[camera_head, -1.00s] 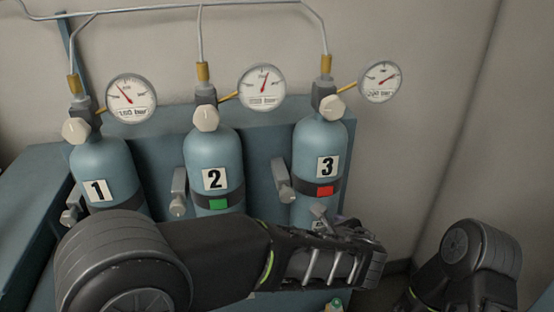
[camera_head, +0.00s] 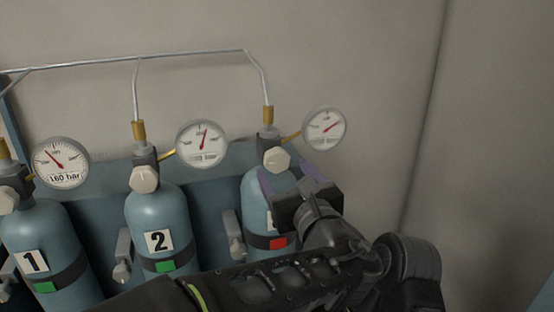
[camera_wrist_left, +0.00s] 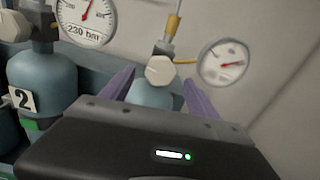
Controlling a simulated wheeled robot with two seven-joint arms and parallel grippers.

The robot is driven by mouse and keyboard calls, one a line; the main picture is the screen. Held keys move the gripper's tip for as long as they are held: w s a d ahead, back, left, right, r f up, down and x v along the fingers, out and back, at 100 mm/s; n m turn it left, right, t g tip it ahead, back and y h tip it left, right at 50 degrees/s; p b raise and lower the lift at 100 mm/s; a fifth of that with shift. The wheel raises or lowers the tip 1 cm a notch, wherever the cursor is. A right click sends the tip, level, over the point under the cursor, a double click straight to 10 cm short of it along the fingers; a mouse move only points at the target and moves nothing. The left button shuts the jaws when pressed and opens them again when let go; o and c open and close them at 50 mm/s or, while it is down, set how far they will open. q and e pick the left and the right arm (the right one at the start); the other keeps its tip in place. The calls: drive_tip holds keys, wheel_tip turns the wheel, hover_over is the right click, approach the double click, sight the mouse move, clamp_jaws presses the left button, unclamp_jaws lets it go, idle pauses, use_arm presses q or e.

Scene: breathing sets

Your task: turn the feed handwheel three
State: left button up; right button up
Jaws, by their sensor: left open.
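The handwheel of cylinder three (camera_head: 277,160) is a cream knob on the front of the valve, above the blue cylinder (camera_head: 256,187). My left gripper (camera_head: 291,180) is in front of that cylinder, just below the knob, and hides most of its number label. In the left wrist view the purple fingers (camera_wrist_left: 157,88) are spread apart, and the handwheel (camera_wrist_left: 160,71) shows between and slightly beyond their tips. Nothing is between the fingers that I can see being gripped. The gauge of cylinder three (camera_head: 325,129) is right of the valve. My right gripper is not in view.
Cylinder two (camera_head: 152,213) and cylinder one (camera_head: 40,232) stand to the left, each with a knob and gauge. A grey pipe (camera_head: 190,56) runs above. A red tag (camera_head: 278,243) is on cylinder three. The wall at right is clear.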

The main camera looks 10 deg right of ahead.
sight(279, 164)
use_arm(q)
drive_tip(key=w+p, duration=0.1)
drive_tip(key=w, duration=0.4)
drive_tip(key=shift+w+a, duration=0.15)
drive_tip(key=shift+w, duration=0.1)
drive_tip(key=c, duration=1.4)
drive_tip(key=shift+o, duration=0.2)
